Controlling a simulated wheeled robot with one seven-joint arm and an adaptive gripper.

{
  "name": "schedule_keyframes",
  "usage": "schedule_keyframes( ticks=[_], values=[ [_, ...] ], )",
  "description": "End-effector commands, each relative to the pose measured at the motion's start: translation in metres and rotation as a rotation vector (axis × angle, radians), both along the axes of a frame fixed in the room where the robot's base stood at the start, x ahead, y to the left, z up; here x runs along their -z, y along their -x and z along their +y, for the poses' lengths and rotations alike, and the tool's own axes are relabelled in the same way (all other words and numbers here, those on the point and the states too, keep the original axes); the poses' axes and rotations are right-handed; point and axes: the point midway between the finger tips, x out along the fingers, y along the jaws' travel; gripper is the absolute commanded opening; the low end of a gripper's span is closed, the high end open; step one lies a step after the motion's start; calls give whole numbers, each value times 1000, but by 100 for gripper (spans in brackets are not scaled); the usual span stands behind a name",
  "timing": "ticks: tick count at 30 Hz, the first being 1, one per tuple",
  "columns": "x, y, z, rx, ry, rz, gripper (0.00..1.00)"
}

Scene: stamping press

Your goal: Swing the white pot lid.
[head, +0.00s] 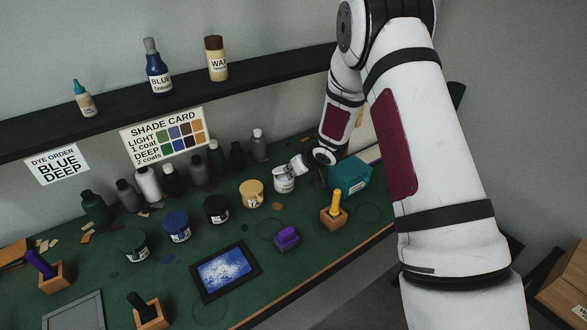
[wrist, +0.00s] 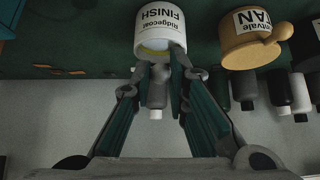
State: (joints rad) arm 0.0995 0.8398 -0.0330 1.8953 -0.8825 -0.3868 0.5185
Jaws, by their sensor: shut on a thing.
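The white pot (head: 284,183), labelled FINISH, stands at the back of the green bench, left of the teal box. It also shows at the top of the wrist view (wrist: 160,22), upside down. My gripper (head: 298,168) reaches it from the right at its top. In the wrist view my gripper's fingertips (wrist: 158,56) are closed in at the lid end of the pot. I cannot tell how far the lid is turned.
The tan pot (head: 252,194) is close on the left, with black (head: 216,209), blue (head: 176,227) and green pots beyond. The teal box (head: 349,175) is close on the right. Bottles line the wall behind. A yellow-handled stamp (head: 335,211) and purple block (head: 287,238) stand in front.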

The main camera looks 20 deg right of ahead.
Motion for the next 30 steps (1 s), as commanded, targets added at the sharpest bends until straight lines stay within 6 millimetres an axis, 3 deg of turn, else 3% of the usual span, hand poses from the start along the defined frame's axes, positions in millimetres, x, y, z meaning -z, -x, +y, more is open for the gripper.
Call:
schedule_keyframes(
  ticks=[8, 19, 30],
  values=[
    [6, 4, 1, -1, -1, 7, 0],
    [30, 12, -2, -2, 0, 6, 0],
    [32, 12, -2, -2, 0, 6, 0]
  ],
)
